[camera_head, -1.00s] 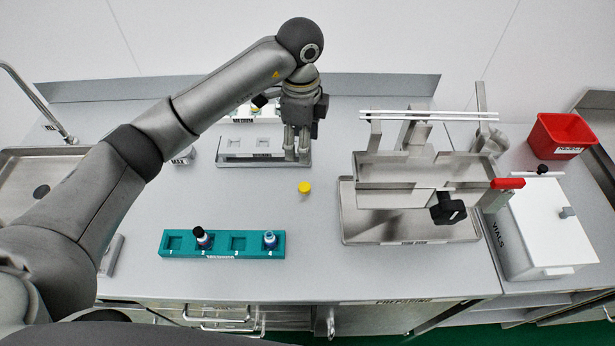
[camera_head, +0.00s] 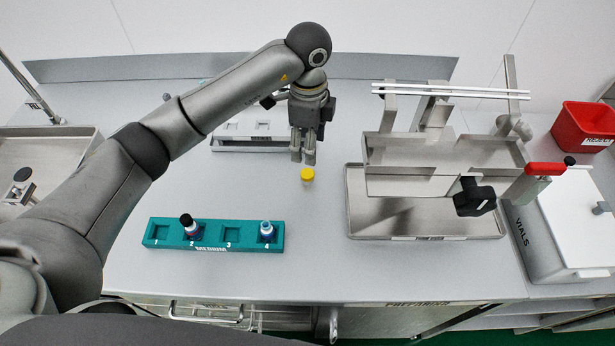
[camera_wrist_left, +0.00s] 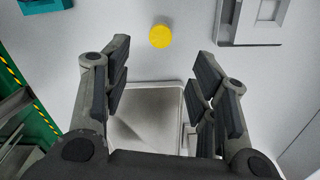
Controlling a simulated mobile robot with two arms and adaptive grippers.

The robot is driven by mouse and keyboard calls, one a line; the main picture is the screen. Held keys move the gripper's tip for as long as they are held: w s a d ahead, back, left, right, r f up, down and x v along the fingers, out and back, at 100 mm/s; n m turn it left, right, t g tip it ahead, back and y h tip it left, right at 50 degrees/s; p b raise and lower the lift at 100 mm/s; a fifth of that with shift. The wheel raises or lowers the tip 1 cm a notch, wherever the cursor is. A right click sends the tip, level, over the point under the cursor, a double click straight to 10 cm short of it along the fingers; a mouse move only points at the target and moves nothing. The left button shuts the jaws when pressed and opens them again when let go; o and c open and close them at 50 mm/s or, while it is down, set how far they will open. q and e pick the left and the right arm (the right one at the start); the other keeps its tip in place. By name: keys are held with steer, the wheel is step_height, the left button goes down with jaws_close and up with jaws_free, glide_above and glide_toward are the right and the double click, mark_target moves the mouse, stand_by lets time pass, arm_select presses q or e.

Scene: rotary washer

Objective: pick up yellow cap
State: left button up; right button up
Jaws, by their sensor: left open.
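My left gripper (camera_head: 303,160) points down just behind the cap in the head view. It is open and empty, and its fingers (camera_wrist_left: 160,85) are spread wide in the wrist view. How high the fingertips are above the worktop is hard to tell. My right gripper is not in view.
The teal rack (camera_head: 213,247) holds a black-capped vial (camera_head: 190,228) and a blue-white-capped vial (camera_head: 266,231). A metal rotary washer stand (camera_head: 440,165) with a tray stands to the right. The holder (camera_head: 235,148) is at the back left. Worktop around the cap is clear.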

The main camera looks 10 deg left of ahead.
arm_select(q)
glide_above(308, 173)
step_height(308, 173, down, 4)
steer(key=shift+f+p, duration=0.25)
steer(key=shift+p, duration=0.2)
step_height(308, 173, down, 5)
steer(key=shift+r+p, duration=0.1)
steer(key=shift+p, duration=0.95)
steer(key=shift+f, duration=0.3)
steer(key=c, duration=0.8)
